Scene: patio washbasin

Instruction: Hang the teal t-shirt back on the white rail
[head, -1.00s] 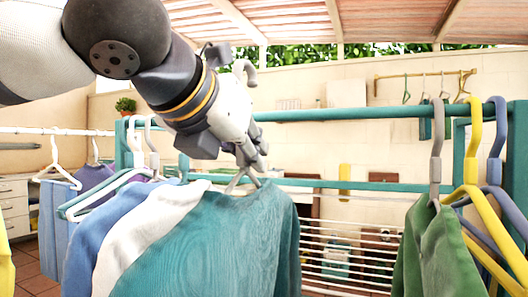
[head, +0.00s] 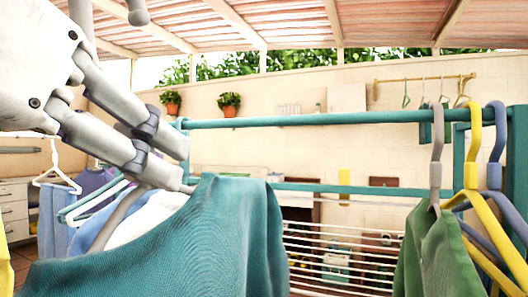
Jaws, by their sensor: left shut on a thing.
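The teal t-shirt (head: 215,240) hangs on a grey hanger (head: 118,218), large and close at the bottom of the head view. My left gripper (head: 183,165) is shut on the hanger at the shirt's neck. The hanger's hook (head: 138,13) shows above the gripper, clear of any rail. The white rail (head: 18,134) is at the far left, partly hidden behind my gripper. A white hanger (head: 56,172) hangs there. My right gripper is out of view.
A teal rail (head: 320,119) crosses behind the shirt. A green garment (head: 435,250) on a grey hanger and yellow and blue-purple hangers hang at the right. Blue and purple clothes hang at the left. A white slatted rack (head: 330,250) stands behind, with open space above it.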

